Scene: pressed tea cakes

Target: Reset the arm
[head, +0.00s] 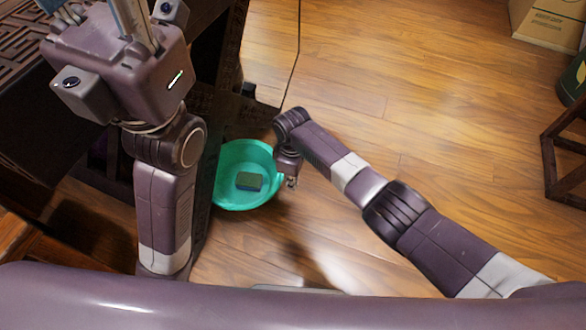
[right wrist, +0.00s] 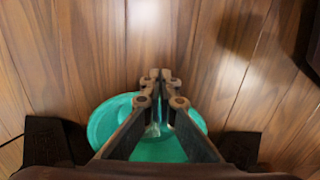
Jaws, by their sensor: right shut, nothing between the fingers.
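My right arm reaches from the lower right of the head view, and its gripper (head: 291,183) hangs beside the right rim of a teal basin. In the right wrist view the fingertips (right wrist: 160,75) meet and hold nothing. My left arm rises at the left of the head view. Its gripper is only partly in view at the top edge, with the fingertips cut off, so its opening cannot be told.
The teal basin (head: 228,196) stands on the wooden floor with a dark green block (head: 249,181) inside. Dark carved furniture (head: 25,50) is at the left. A cardboard box (head: 545,25) and a dark wooden frame (head: 550,160) are at the right. The floor between is clear.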

